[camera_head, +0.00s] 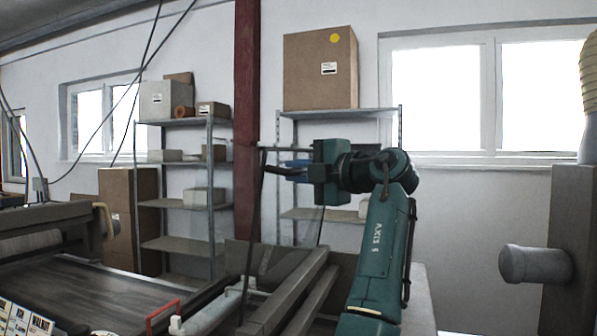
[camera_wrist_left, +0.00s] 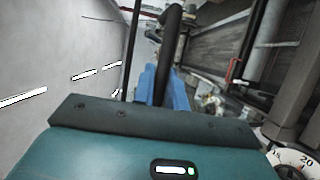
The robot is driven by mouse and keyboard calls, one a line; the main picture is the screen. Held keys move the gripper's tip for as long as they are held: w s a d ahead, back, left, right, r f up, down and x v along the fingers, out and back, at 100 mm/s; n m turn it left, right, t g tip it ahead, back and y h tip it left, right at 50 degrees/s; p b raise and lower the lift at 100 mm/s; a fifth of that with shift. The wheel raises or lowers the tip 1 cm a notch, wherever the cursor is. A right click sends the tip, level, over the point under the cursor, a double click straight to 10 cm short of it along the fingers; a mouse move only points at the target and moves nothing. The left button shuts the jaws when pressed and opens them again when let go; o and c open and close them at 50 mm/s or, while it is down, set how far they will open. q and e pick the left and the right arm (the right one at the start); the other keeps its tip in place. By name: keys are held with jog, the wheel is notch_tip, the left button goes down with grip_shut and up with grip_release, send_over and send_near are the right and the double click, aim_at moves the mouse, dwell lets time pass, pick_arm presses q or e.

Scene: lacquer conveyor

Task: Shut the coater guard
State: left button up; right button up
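The coater guard (camera_head: 254,205) is a clear panel in a thin dark frame. It stands raised, nearly upright, above the machine in the head view. My left gripper (camera_head: 287,168) is at its upper part, with the arm rising from the lower middle. In the left wrist view, the blue fingers (camera_wrist_left: 165,88) lie on either side of a dark curved handle (camera_wrist_left: 172,30) and appear closed on it. The gripper body hides part of the guard's top and right side in the head view. My right gripper is in neither view.
A dark conveyor belt (camera_head: 85,290) runs at lower left, with a red bracket (camera_head: 163,315) and sample cards (camera_head: 22,318) near it. Metal rails (camera_head: 290,295) lie below the guard. Shelves with boxes stand behind. A post with a grey cylinder (camera_head: 535,264) is at right.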

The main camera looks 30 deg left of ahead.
pick_arm(q)
grip_shut()
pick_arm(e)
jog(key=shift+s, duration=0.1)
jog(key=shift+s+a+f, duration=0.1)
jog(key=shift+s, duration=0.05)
pick_arm(q)
jog(key=shift+a, duration=0.1)
